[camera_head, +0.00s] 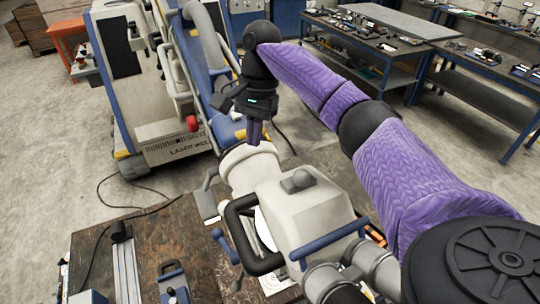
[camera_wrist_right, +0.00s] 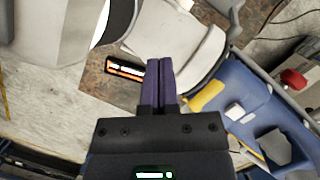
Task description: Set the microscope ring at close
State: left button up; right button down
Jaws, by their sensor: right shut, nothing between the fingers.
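The microscope (camera_head: 305,205) is a cream-white body with a black loop handle and blue levers, standing on the worn brown table. A round cream collar (camera_head: 246,160) forms its far end; I take this to be the ring, but cannot read its setting. My right gripper (camera_head: 254,140) points down at the far edge of this collar, with its purple fingers together and empty. I cannot tell whether they touch it. In the right wrist view the shut fingers (camera_wrist_right: 159,64) lie in front of a curved cream part (camera_wrist_right: 180,40). My left gripper is out of view.
A wooden table (camera_head: 205,255) carries the microscope and a metal rail (camera_head: 123,262). A large blue-and-white machine (camera_head: 150,90) with a red knob stands behind. Benches with small parts (camera_head: 375,38) are at the back right. Bare floor lies between them.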

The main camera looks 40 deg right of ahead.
jog(key=x, duration=0.6)
jog(key=a+x, duration=0.1)
jog(key=x, duration=0.3)
jog(key=shift+w+r, duration=0.1)
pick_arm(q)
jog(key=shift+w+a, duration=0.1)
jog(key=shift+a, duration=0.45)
pick_arm(e)
jog(key=a, duration=0.1)
jog(key=s+a, duration=0.1)
jog(key=a, duration=0.1)
jog(key=shift+s+a+r, duration=0.3)
jog(key=shift+a, duration=0.05)
